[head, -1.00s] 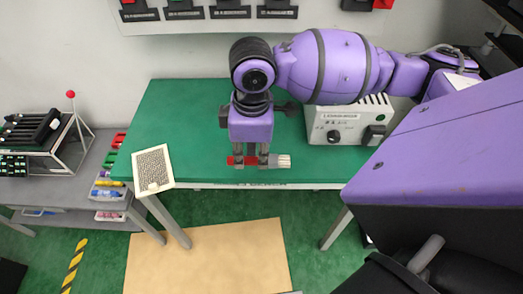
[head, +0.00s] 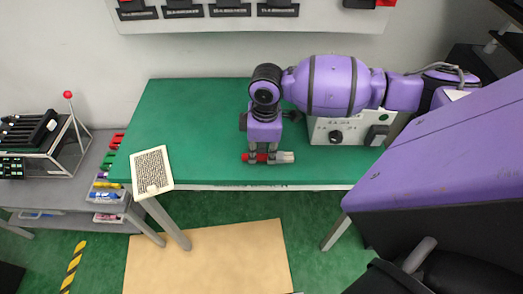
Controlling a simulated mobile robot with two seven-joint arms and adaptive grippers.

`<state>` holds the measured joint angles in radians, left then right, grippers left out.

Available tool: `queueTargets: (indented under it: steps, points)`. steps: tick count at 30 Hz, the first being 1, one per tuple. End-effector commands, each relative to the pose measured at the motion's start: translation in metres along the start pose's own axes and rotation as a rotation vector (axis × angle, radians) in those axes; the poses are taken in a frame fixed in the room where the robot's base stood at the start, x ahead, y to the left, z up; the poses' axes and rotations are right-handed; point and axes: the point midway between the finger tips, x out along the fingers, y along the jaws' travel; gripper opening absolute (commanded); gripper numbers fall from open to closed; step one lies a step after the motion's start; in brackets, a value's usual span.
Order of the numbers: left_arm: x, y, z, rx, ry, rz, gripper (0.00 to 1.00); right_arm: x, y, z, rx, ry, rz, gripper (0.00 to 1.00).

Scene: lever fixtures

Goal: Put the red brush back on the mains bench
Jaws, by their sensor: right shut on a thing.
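The red brush (head: 281,157) has a red handle and a pale bristle end that points right. My right gripper (head: 262,155) is shut on its red handle. The gripper points down over the front part of the green-topped bench (head: 190,120), right of its middle. I cannot tell whether the brush touches the bench top or is held just above it. My left gripper is not in view.
A grey and white box with knobs (head: 335,136) stands at the bench's back right, behind my arm. A printed sheet (head: 152,170) is at the front left corner. A grey shelf (head: 75,180) with bins stands left. The bench's left and middle are clear.

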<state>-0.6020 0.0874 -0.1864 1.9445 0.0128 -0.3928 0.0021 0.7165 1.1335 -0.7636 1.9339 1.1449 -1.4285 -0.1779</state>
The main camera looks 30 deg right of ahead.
Motion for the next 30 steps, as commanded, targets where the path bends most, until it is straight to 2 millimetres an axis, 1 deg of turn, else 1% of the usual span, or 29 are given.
queueTargets:
  steps: [5, 8, 9, 13, 23, 26, 29, 30]
  points:
    - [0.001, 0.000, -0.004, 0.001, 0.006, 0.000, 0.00, -0.002, 0.001, -0.001, 0.000, 0.001, 0.002, 0.00]
    - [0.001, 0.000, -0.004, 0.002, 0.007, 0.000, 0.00, 0.001, 0.000, 0.000, 0.000, 0.001, 0.002, 0.00]
    - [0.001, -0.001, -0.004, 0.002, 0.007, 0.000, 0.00, 0.002, 0.001, 0.000, 0.000, 0.001, 0.002, 0.16]
    - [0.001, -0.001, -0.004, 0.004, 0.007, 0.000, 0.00, 0.001, 0.001, 0.000, 0.000, 0.001, 0.002, 0.33]
    - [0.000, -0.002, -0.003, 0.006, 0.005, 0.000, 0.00, -0.001, 0.001, 0.000, 0.000, 0.001, 0.003, 0.34]
    - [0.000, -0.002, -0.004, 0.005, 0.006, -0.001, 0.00, -0.009, 0.001, -0.001, -0.001, 0.003, 0.005, 0.34]
    - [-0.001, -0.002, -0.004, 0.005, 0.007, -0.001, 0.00, -0.026, 0.002, -0.001, -0.001, 0.003, 0.006, 0.34]
    - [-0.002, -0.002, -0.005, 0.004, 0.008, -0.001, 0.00, -0.034, 0.002, -0.001, -0.002, 0.003, 0.007, 0.34]
